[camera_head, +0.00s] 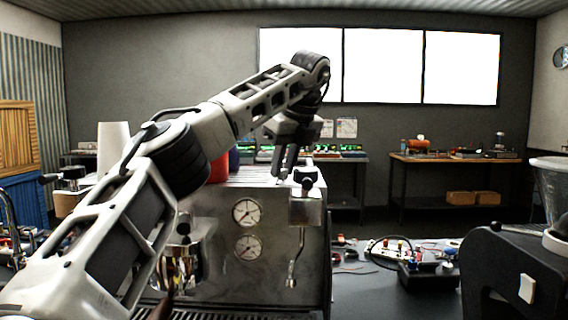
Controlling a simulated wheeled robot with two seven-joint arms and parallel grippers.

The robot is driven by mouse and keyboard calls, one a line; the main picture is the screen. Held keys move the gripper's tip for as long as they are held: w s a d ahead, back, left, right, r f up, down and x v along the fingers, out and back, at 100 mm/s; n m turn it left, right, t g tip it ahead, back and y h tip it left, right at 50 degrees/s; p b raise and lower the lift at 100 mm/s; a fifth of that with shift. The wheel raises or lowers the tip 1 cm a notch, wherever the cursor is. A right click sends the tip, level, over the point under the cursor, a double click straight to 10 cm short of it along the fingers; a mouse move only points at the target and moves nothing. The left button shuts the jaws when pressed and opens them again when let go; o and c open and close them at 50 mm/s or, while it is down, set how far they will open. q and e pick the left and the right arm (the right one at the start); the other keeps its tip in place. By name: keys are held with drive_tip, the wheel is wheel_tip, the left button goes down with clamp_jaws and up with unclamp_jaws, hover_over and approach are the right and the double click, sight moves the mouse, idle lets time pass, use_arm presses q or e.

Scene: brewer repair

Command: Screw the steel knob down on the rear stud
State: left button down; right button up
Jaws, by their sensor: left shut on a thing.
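The brewer (215,235) is a steel machine with two round gauges on its front, standing in the middle of the view. My left arm comes in from the left and reaches over it. My left gripper (284,168) points down at the rear right of the brewer's top, its fingers close together. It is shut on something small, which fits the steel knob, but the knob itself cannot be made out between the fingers. The rear stud is also hidden there. My right gripper is not in view.
A black valve knob (307,182) sits at the brewer's front right corner, close to the left gripper. A red cylinder (219,168) stands on the top behind my arm. A dark grinder (515,265) fills the lower right. Cables and small parts clutter the bench right of the brewer.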

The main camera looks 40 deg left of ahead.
use_arm(q)
drive_tip(key=shift+f, duration=0.1)
drive_tip(key=shift+f+m, duration=0.1)
drive_tip(key=shift+m, duration=0.4)
drive_tip(key=shift+s+m+t+b, duration=0.1)
drive_tip(key=shift+m+t+b, duration=0.3)
drive_tip(key=shift+m, duration=0.3)
drive_tip(key=shift+m+t+h, duration=0.4)
drive_tip(key=shift+m, duration=0.7)
drive_tip(key=m+t+h+p, duration=0.1)
drive_tip(key=m, duration=0.3)
drive_tip(key=shift+a, duration=0.1)
drive_tip(key=shift+m, duration=0.3)
